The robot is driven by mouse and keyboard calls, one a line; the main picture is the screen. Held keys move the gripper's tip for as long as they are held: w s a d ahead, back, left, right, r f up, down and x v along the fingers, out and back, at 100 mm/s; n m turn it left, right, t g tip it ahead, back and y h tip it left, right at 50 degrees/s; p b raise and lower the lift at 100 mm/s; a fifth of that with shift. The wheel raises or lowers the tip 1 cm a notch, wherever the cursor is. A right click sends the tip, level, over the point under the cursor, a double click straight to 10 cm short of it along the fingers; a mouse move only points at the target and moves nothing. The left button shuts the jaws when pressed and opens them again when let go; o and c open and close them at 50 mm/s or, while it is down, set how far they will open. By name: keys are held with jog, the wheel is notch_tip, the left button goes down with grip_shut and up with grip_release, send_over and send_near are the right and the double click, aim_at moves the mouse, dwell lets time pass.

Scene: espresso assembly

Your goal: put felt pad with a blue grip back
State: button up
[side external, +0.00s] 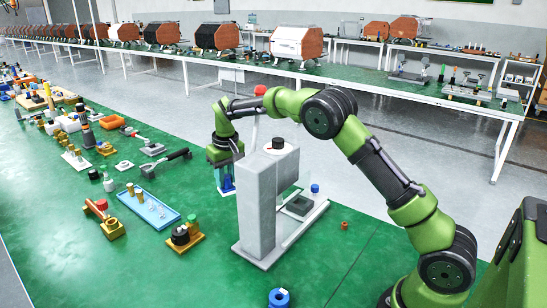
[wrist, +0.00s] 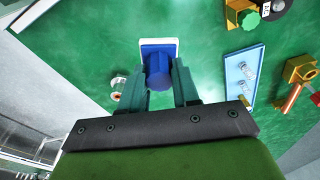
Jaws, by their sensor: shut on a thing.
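The felt pad with the blue grip (wrist: 158,66) is between the fingers of my gripper (wrist: 160,88). In the wrist view its blue grip is upward toward me, and a pale pad edge shows around the blue block beyond. In the side external view my gripper (side external: 223,168) points down behind and left of the grey machine. The blue part (side external: 227,184) shows below the fingers, low over the green table. I cannot tell whether the pad touches the table.
The grey machine (side external: 257,205) with a glass panel stands close to the right of my gripper. A light blue tray (side external: 150,208) with small clear parts lies to the left. A wooden-handled tool (side external: 103,218) and a brass stand (side external: 182,238) are near the tray. A blue ring (side external: 279,298) lies in front.

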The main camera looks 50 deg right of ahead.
aim_at(227, 177)
notch_tip(227, 177, down, 9)
jog(key=shift+r, duration=0.1)
dwell(0.3)
jog(key=o, duration=0.9)
jog(key=shift+o, duration=0.2)
jog(key=r, duration=0.3)
jog(key=s+r, duration=0.1)
jog(key=r, duration=0.7)
jog(key=shift+s+a+r, duration=0.15)
jog(key=shift+r, duration=0.1)
jog(key=shift+s+r, duration=0.1)
jog(key=shift+r, duration=0.2)
